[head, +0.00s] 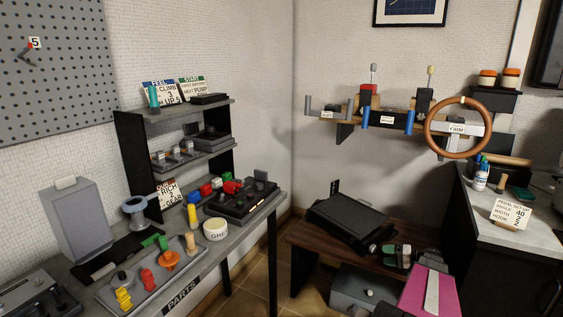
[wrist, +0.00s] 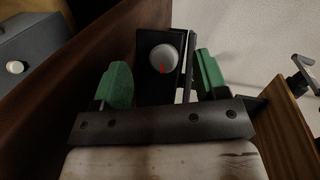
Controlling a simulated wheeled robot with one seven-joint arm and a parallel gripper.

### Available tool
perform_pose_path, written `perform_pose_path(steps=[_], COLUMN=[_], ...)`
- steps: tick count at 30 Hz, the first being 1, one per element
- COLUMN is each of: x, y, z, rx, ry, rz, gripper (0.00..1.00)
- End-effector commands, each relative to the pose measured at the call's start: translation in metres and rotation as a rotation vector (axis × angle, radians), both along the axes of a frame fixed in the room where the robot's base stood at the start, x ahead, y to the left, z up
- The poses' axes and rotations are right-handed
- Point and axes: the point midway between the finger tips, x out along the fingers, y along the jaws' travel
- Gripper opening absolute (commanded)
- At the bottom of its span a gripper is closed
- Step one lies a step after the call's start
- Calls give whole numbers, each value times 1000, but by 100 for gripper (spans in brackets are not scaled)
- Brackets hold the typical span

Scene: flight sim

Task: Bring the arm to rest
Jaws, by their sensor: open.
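My gripper (head: 397,257) is low at the right-hand end of the dark brown bench in the head view. In the wrist view my gripper (wrist: 160,76) has its two green fingers well apart, with nothing held. A black unit with a round grey knob (wrist: 163,57) bearing a red mark shows beyond and between the fingers. I cannot tell how far the fingertips are from it. My pink and white arm part hides what is behind it in the head view.
The brown bench (head: 300,235) carries a black flat unit (head: 345,218). A grey box with a knob (head: 365,290) sits below. The white-topped counter (head: 515,235) stands close on the right. The parts table (head: 215,262) is at left. Open floor (head: 255,270) lies between.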

Motion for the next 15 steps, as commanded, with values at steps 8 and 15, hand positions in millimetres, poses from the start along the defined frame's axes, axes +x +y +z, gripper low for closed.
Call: perform_pose_path(steps=[8,15], x=[-13,-38], y=[113,191], z=[5,10], rx=[-233,-498], ry=[234,391], rz=[155,248], gripper=[67,67])
